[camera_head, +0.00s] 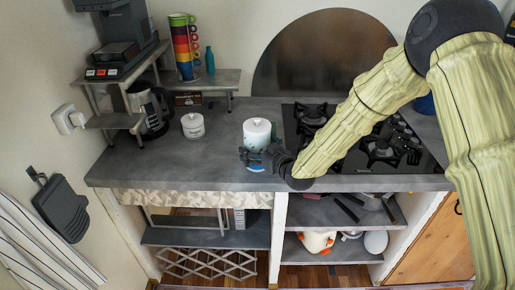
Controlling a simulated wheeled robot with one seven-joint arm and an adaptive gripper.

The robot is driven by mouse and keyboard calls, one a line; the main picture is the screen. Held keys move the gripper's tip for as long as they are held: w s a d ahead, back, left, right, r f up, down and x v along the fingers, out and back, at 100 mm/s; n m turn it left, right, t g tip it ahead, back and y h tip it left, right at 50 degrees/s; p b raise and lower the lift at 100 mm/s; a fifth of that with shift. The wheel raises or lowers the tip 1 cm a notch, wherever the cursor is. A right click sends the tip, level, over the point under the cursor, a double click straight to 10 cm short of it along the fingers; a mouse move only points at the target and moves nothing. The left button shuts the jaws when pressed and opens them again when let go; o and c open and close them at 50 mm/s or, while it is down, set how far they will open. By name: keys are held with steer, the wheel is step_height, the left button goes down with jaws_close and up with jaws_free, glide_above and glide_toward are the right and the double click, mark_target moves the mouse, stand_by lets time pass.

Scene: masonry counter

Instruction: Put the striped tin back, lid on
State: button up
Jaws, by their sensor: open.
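A white tin (257,131) with a pale lid and a small greenish knob stands upright on the counter, left of the hob. My gripper (255,159) is open at the near side of this tin, low over the counter. Its dark fingers hide the tin's lower part, and I cannot tell whether they touch it. A patch of blue and white shows by the fingers; I cannot tell whether it belongs to the tin. A smaller white lidded pot (193,126) stands farther left. No clear stripes can be made out on either.
The grey counter (160,174) is bare at the front left. A black gas hob (345,155) lies under my arm at right. A glass coffee pot (153,112) stands at the left. A small raised shelf (219,78) carries stacked coloured cups (184,47) and a teal bottle (210,60).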

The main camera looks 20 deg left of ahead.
steer(key=shift+s+d+r, duration=0.1)
steer(key=shift+s+d, duration=0.05)
steer(key=shift+d, duration=0.1)
steer(key=b+v, duration=0.3)
steer(key=v, duration=0.8)
steer(key=shift+r, duration=0.2)
